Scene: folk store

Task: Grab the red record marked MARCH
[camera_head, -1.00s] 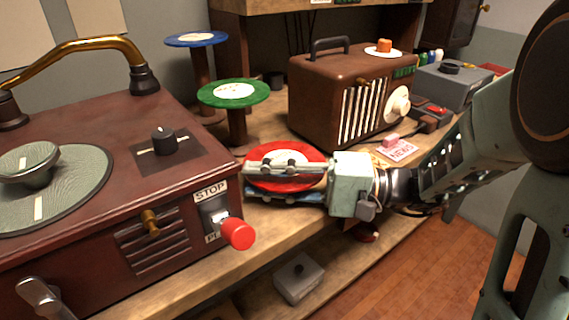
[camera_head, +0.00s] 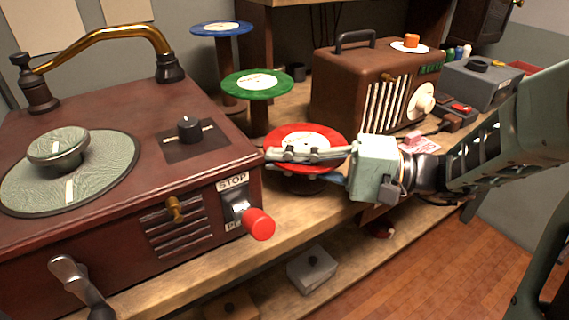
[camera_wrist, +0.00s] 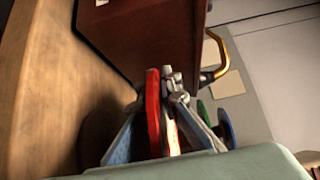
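The red record (camera_head: 284,137) with a white label is right of the wooden player in the head view. Its lettering is too small to read. My gripper (camera_head: 300,155) reaches it from the right, with one finger across the top and the other underneath, closed on the disc. In the wrist view the record (camera_wrist: 153,112) stands nearly edge-on between the fingers of my gripper (camera_wrist: 160,120). A dark round shape shows below the record; whether the two touch is unclear.
The wooden player (camera_head: 90,190) with its red-knobbed switch (camera_head: 258,224) stands close on the left. Behind are a green record (camera_head: 257,84) and a blue record (camera_head: 221,29) on stands. A brown radio (camera_head: 372,92) is behind my gripper. A grey box (camera_head: 312,268) sits on the lower shelf.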

